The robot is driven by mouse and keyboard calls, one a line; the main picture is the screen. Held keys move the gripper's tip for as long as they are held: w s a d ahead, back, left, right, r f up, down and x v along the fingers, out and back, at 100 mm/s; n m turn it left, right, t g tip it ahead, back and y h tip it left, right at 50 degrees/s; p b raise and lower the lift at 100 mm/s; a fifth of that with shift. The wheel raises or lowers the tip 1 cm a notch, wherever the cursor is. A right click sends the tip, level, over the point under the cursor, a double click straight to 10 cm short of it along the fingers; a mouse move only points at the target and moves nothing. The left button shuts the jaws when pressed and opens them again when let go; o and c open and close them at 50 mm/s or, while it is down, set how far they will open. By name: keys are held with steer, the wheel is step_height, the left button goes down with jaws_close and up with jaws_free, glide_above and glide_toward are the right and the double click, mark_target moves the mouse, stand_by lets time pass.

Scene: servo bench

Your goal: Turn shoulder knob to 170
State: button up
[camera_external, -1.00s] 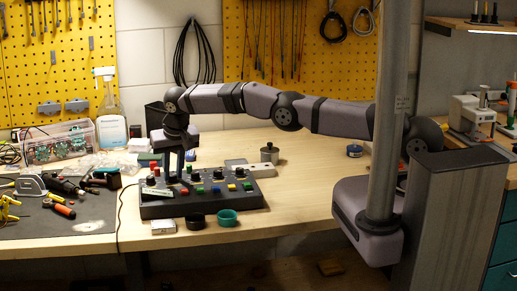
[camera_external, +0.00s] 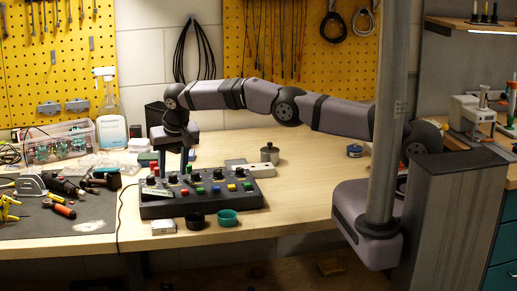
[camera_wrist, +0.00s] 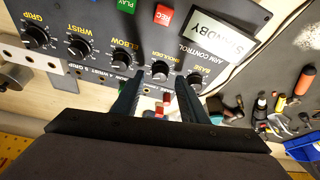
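The shoulder knob (camera_wrist: 160,70) is a black dial on the dark control box (camera_external: 160,210). In the wrist view it shows in the gap between the fingertips of my gripper (camera_wrist: 159,76). The fingers are open, one on each side of the knob in the picture, and hold nothing. I cannot tell whether they touch it or how far above it they are. In the external view my gripper (camera_external: 186,165) points down over the back left of the box. The knob's pointer and scale are too small to read.
The elbow knob (camera_wrist: 122,57) and the base knob (camera_wrist: 195,82) sit close on either side. A sign (camera_wrist: 217,38) on the box reads STANDBY. A teal ring (camera_external: 227,217) and a dark cup (camera_external: 195,221) stand in front of the box. Tools lie to its left.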

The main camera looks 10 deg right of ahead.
mark_target(151, 190)
steer(key=b+v, duration=0.3)
steer(key=v, duration=0.3)
steer(key=shift+r, duration=0.15)
